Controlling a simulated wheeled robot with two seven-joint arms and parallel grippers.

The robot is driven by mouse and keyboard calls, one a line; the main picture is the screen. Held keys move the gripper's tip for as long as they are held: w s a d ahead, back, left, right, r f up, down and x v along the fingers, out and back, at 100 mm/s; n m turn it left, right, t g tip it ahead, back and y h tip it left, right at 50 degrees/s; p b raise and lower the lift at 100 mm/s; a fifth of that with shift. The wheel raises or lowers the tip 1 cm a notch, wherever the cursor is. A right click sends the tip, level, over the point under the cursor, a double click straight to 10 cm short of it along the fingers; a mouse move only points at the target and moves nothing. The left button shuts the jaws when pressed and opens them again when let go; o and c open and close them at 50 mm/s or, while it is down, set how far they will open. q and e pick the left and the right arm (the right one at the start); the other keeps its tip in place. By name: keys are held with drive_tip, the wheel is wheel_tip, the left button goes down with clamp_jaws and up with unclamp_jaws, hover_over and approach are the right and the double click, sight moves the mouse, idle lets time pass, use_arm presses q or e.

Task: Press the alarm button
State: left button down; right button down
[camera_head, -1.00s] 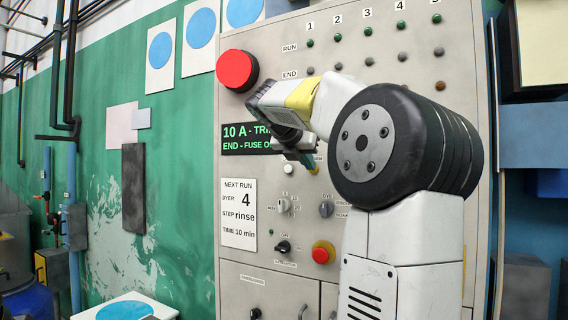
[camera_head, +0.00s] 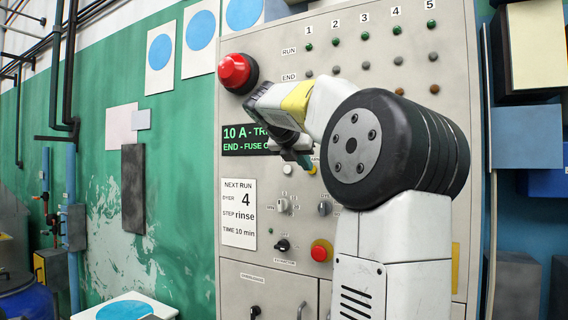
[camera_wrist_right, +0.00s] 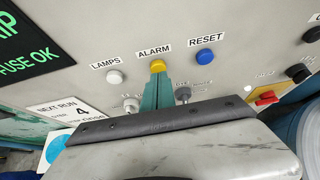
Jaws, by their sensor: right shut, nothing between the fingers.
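The alarm button is the yellow button (camera_wrist_right: 157,66) under the ALARM label in the right wrist view. It sits between a white LAMPS button (camera_wrist_right: 115,77) and a blue RESET button (camera_wrist_right: 205,56). My right gripper (camera_wrist_right: 158,88) is shut and empty, its teal fingers pointing at the alarm button. The fingertips overlap the button's lower edge in this view; I cannot tell whether they touch it. In the head view my right gripper (camera_head: 306,160) is at the panel (camera_head: 375,80), just below the green-text display (camera_head: 240,138). My left gripper is not in view.
A large red dome (camera_head: 234,72) is at the panel's upper left. A red button on a yellow base (camera_head: 321,250), small knobs (camera_head: 283,205) and a NEXT RUN card (camera_head: 239,214) are lower on the panel. Indicator rows run along its top.

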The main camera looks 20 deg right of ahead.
drive_tip(key=v, duration=1.1)
drive_tip(key=shift+a, duration=0.2)
